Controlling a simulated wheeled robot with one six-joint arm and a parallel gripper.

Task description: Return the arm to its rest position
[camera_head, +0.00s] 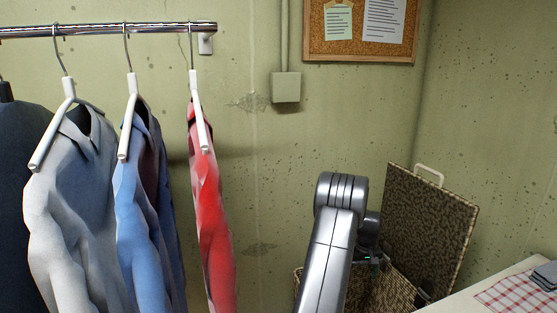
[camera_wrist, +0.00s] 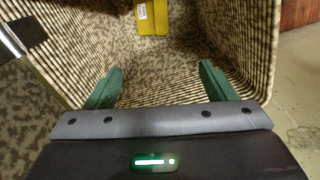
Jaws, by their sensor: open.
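In the wrist view my gripper (camera_wrist: 158,85) is open, its two green fingers wide apart with nothing between them. It points down over the open wicker basket (camera_wrist: 255,60), and the basket's patterned inside shows around and beyond the fingers. A yellow object with a white label (camera_wrist: 152,20) lies inside the basket, beyond the fingertips and apart from them. In the head view my grey arm (camera_head: 335,240) rises in front of the basket (camera_head: 395,293) and hides part of it. The gripper's fingers are hidden there behind the arm.
The basket's lid (camera_head: 430,225) stands raised against the wall. Shirts, including a red one (camera_head: 212,220), hang from a metal rail (camera_head: 110,30) at the left. A white table (camera_head: 470,303) with a checked cloth (camera_head: 515,294) is at the lower right. A corkboard (camera_head: 360,45) hangs above.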

